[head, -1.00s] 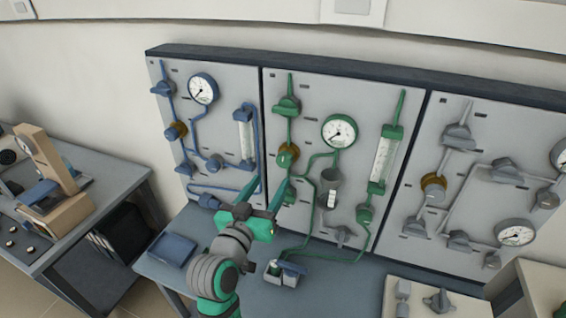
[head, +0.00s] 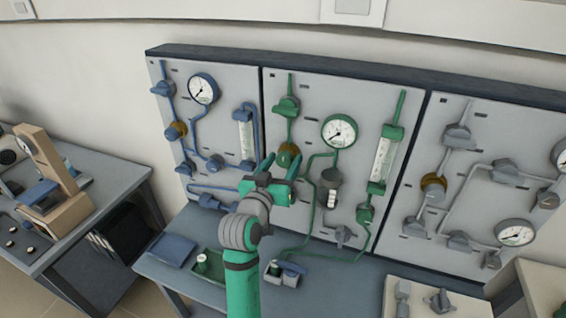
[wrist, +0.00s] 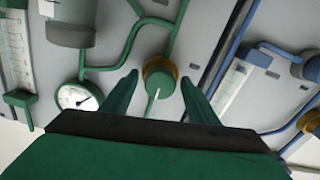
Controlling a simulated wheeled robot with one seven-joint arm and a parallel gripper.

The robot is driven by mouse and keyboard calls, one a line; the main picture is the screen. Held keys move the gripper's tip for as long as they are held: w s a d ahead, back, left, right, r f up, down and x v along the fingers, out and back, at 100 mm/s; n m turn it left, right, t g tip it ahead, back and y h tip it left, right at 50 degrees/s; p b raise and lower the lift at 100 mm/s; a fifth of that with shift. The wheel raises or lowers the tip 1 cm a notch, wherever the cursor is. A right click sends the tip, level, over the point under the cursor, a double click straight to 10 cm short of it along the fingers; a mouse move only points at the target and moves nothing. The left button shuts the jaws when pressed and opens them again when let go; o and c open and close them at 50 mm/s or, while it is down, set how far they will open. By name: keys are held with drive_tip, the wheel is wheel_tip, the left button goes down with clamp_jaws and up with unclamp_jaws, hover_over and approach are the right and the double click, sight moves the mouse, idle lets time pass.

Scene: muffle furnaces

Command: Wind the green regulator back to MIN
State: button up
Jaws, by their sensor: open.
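The green regulator (head: 288,149) is a round knob with a brass-coloured collar on the middle panel, below and left of the green gauge (head: 338,131). In the wrist view the regulator (wrist: 160,78) has a green face, a brass rim and a pale pointer line. My gripper (head: 283,162) is open and faces the panel just in front of the regulator. In the wrist view its two fingers (wrist: 159,80) stand either side of the knob, with gaps on both sides; contact does not show. The MIN marking cannot be read.
A blue-piped panel (head: 215,125) is on the left and a grey-piped panel (head: 480,190) on the right. A green flow tube (head: 383,160) stands right of the gauge. Green pipes run close around the regulator. A blue tray (head: 172,250) and a green tray (head: 207,264) lie on the bench below.

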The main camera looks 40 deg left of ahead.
drive_tip(key=c, duration=1)
drive_tip(key=shift+c, duration=0.2)
drive_tip(key=shift+n, duration=0.3)
drive_tip(key=n, duration=0.4)
drive_tip(key=shift+d, duration=0.1)
drive_tip(key=n, duration=0.4)
drive_tip(key=shift+f+n, duration=0.1)
drive_tip(key=shift+n, duration=0.3)
drive_tip(key=n, duration=0.4)
drive_tip(key=shift+n, duration=2.5)
